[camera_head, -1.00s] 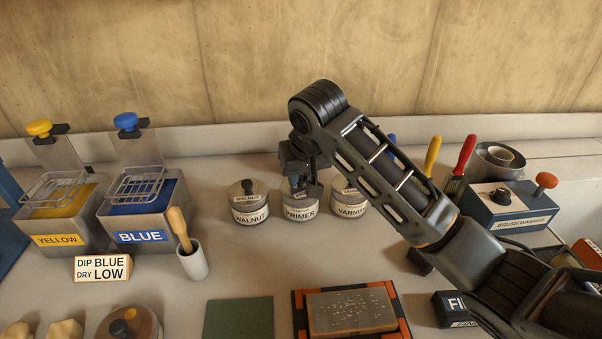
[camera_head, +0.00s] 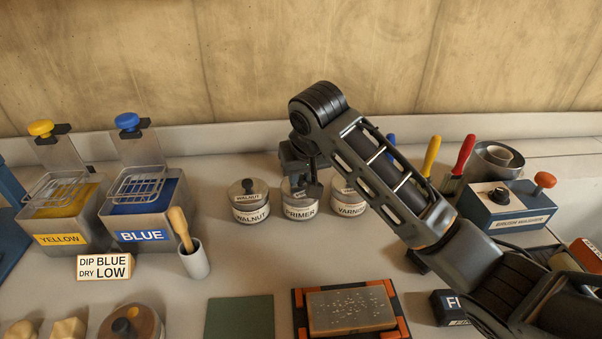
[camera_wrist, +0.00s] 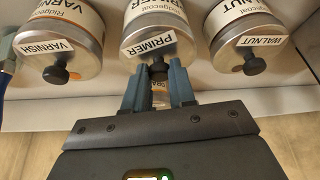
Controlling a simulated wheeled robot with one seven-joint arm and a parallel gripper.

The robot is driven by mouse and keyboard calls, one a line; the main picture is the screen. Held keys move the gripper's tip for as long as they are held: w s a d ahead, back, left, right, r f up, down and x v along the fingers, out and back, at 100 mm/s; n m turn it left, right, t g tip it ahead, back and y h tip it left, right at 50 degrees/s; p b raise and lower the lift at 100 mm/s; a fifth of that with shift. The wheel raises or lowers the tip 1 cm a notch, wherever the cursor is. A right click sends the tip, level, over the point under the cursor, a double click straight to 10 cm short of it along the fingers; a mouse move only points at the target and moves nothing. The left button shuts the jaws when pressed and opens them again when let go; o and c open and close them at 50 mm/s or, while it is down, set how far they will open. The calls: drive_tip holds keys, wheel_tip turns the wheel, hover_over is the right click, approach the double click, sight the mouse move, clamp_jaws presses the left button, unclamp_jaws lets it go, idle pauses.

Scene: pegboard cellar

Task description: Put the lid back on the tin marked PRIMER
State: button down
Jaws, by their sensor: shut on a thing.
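The tin marked PRIMER (camera_head: 300,212) stands upright between two similar tins, and it also shows in the wrist view (camera_wrist: 152,22). My gripper (camera_head: 305,192) is directly over its top. In the wrist view my gripper's two fingers (camera_wrist: 159,82) are closed on the dark knob (camera_wrist: 158,71) of a lid. The lid (camera_head: 290,189) is at the tin's top, largely hidden by my gripper in the head view. I cannot tell whether it is fully seated.
The WALNUT tin (camera_head: 250,214) stands close on the left and the VARNISH tin (camera_head: 350,209) close on the right. Blue (camera_head: 146,215) and yellow (camera_head: 63,222) dip tanks stand further left. A brush washer (camera_head: 507,212) is on the right.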

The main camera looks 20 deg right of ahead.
drive_tip(key=shift+c, duration=1.9)
unclamp_jaws()
drive_tip(key=shift+r+p, duration=1.35)
drive_tip(key=shift+r, duration=2.15)
drive_tip(key=shift+c, duration=0.2)
clamp_jaws()
